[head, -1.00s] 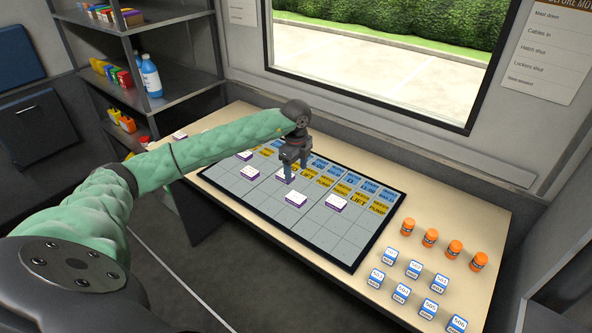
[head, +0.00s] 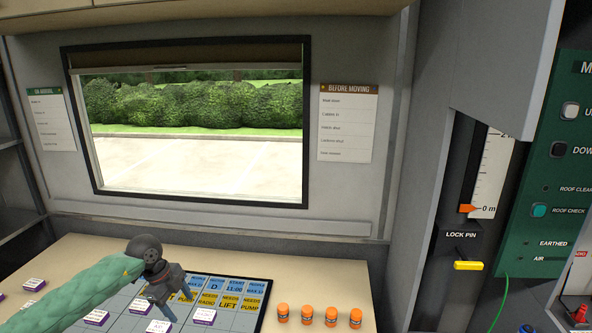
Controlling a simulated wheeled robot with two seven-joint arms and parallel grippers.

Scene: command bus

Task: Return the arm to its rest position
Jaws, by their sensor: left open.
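My left arm, in a green sleeve, comes in from the lower left in the head view. My left gripper (head: 172,304) is open above the dark-framed board (head: 243,322) on the desk. Its fingers point down near white-and-purple cards (head: 204,316) on the board; I cannot tell whether they touch one. Nothing shows between the fingers. My right arm and right gripper are not in view.
Several orange-capped pieces (head: 307,314) stand right of the board on the desk (head: 350,290). A window (head: 190,130) is behind. At right are a yellow lock pin handle (head: 468,265), a mast scale (head: 490,170) and a green control panel (head: 560,190).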

